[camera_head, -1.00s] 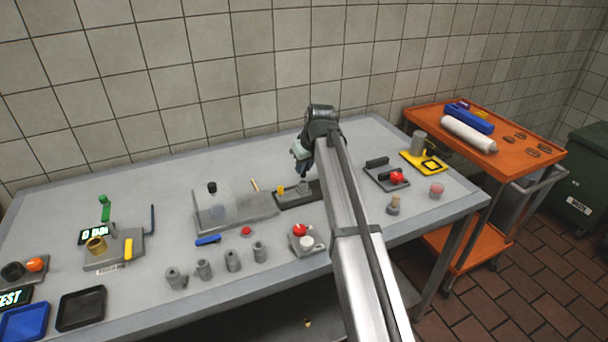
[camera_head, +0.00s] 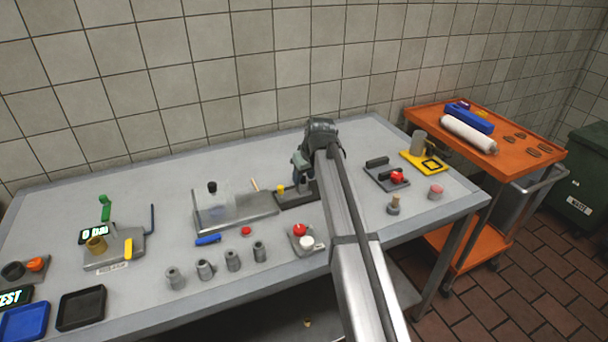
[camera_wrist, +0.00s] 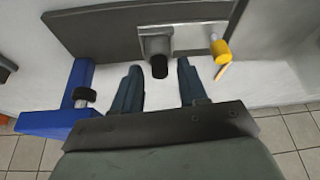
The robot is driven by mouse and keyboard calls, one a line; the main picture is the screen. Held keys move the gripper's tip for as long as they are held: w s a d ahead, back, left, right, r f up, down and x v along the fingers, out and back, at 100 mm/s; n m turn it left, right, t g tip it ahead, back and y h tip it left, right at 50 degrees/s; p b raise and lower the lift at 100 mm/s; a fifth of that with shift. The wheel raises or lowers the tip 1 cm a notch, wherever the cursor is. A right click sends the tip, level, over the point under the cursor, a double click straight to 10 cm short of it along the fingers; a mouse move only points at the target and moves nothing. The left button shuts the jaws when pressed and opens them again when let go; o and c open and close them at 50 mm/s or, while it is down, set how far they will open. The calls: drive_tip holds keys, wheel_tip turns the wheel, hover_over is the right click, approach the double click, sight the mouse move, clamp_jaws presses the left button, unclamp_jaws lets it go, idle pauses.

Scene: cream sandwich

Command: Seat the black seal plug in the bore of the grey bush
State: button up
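My gripper (camera_wrist: 159,72) is open; its two dark fingers stand apart on either side of a short black cylinder (camera_wrist: 159,67) without visibly touching it. The cylinder looks like the black seal plug and rises from a darker grey collar on a light grey block. Whether the collar is the grey bush, I cannot tell. In the head view, my gripper (camera_head: 300,163) is low over the dark fixture plate (camera_head: 291,200), and my arm hides part of it. Several grey bushes with dark bores, such as one bush (camera_head: 233,261), stand in a row near the front edge.
Beside the fingers are a yellow knob (camera_wrist: 221,50) and a blue bracket (camera_wrist: 72,105) with a black ring. A clear-walled stand (camera_head: 225,212) is left of the fixture. A red-and-white button box (camera_head: 306,240) is in front. The table is open behind the stand.

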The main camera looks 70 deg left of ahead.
drive_tip(key=shift+r, duration=0.1)
drive_tip(key=v, duration=1.2)
drive_tip(key=shift+w, duration=0.1)
idle(0.4)
